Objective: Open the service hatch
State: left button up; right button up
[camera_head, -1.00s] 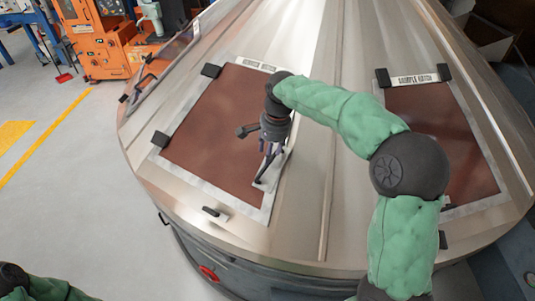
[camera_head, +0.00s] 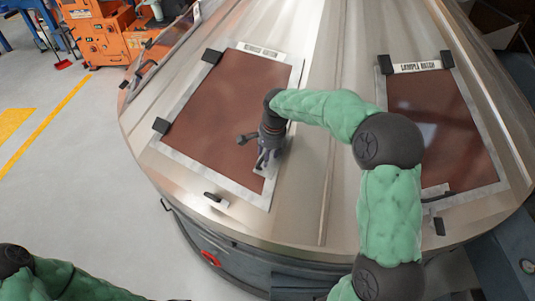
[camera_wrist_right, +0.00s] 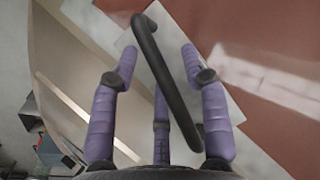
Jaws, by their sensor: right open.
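The left hatch panel (camera_head: 215,115) is a red-brown plate in a pale metal frame on the sloped silver cover. It lies flat, and its label (camera_head: 261,50) is too small to read. My right gripper (camera_head: 264,163) is over the panel's right edge, near its lower corner. In the right wrist view a black bar handle (camera_wrist_right: 168,85) runs diagonally between the open purple fingers of the right gripper (camera_wrist_right: 158,57). The fingers are not closed on it. In the head view the gripper hides the handle. My left gripper is out of frame; only its arm shows at bottom left.
A second hatch labelled SAMPLE HATCH (camera_head: 435,125) lies flat at right, partly behind my right arm. A small black latch (camera_head: 214,200) sits below the left panel. Grey floor (camera_head: 75,190) is clear at left.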

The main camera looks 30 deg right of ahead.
grip_shut()
